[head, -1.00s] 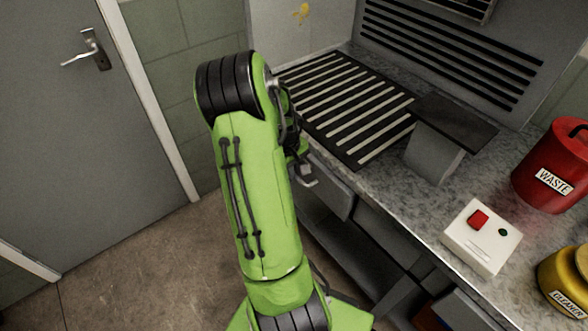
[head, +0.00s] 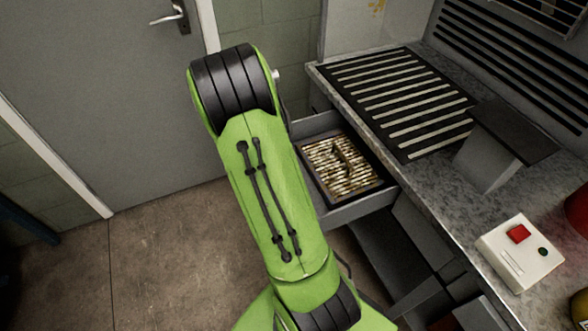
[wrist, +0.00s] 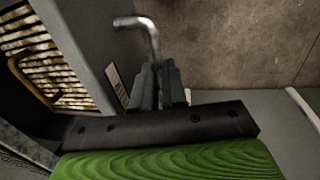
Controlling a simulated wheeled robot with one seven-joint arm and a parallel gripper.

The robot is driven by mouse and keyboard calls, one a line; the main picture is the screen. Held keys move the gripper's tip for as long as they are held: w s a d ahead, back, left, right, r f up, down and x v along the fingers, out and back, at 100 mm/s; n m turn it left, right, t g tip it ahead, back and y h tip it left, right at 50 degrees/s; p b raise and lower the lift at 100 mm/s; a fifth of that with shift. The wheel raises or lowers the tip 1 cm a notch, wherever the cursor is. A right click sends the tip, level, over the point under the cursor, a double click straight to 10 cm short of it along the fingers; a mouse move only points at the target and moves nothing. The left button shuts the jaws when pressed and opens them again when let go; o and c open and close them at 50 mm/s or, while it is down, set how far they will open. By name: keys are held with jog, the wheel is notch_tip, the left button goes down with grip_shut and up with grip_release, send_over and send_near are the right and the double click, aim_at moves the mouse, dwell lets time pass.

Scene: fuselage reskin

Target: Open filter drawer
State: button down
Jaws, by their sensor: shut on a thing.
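The filter drawer (head: 362,212) is pulled out from under the bench, to the right of my green arm in the head view. A dirty, pleated filter (head: 345,168) lies inside it and also shows at the left of the wrist view (wrist: 50,75). In the wrist view my gripper (wrist: 158,72) is shut on the drawer's bent metal handle (wrist: 140,24), beside the drawer front (wrist: 90,35). A small label is on the drawer front. My arm hides the gripper and handle in the head view.
A grey door (head: 110,90) stands left. The floor (head: 150,250) is clear.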

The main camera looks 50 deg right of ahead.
jog(key=shift+w+a, duration=0.4)
jog(key=shift+a, duration=0.4)
jog(key=shift+w+a, duration=0.35)
jog(key=shift+a, duration=0.4)
jog(key=shift+w+a, duration=0.4)
jog(key=shift+a, duration=0.4)
jog(key=c, duration=1.2)
grip_release()
jog(key=shift+o, duration=0.2)
notch_tip(320, 180, up, 16)
jog(key=w+a+p, duration=0.1)
jog(key=a+p, duration=0.1)
jog(key=p, duration=0.2)
jog(key=shift+w+a+f+p, duration=0.15)
jog(key=shift+a+f+p, duration=0.1)
jog(key=shift+p, duration=0.15)
